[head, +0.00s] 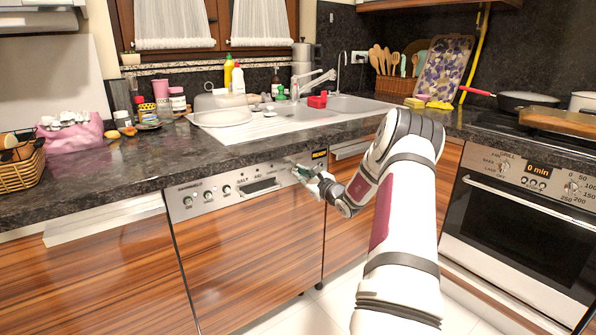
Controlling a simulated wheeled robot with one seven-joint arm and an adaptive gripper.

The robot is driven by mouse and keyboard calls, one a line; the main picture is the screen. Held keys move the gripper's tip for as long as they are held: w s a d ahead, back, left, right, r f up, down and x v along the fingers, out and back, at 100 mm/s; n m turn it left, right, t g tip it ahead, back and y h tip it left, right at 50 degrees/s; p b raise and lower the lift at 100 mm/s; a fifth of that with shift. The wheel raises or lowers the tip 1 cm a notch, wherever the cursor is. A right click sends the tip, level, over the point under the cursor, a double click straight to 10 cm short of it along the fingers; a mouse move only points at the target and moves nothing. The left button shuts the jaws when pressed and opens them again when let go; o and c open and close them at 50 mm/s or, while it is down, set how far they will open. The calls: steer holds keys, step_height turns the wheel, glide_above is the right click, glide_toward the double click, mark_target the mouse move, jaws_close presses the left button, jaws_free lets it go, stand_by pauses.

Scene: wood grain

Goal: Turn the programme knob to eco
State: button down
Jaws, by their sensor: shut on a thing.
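The dishwasher (245,245) has a grey control panel (225,195) under the dark counter, with small round buttons at the left and a recessed handle (260,188) in the middle. The programme knob is at the right end of this panel, mostly hidden by my gripper (306,172). My gripper reaches in from the right and is shut on the knob. A small display (319,154) with orange lettering is just above and right of the gripper; its text is too small to read surely. The knob's pointer and the eco mark cannot be made out.
The counter edge (230,160) overhangs just above the panel. An oven (525,220) with its own knobs is at the right. The sink (300,112), dishes and bottles are on the counter above. The floor in front of the dishwasher looks clear.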

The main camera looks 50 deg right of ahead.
steer(key=shift+m, duration=0.3)
steer(key=shift+m+p, duration=1.45)
steer(key=shift+m, duration=0.55)
steer(key=m+p, duration=0.2)
steer(key=m, duration=0.2)
steer(key=shift+m+p, duration=0.3)
steer(key=shift+f, duration=0.1)
steer(key=shift+m+p, duration=1.05)
steer(key=shift+m, duration=1.25)
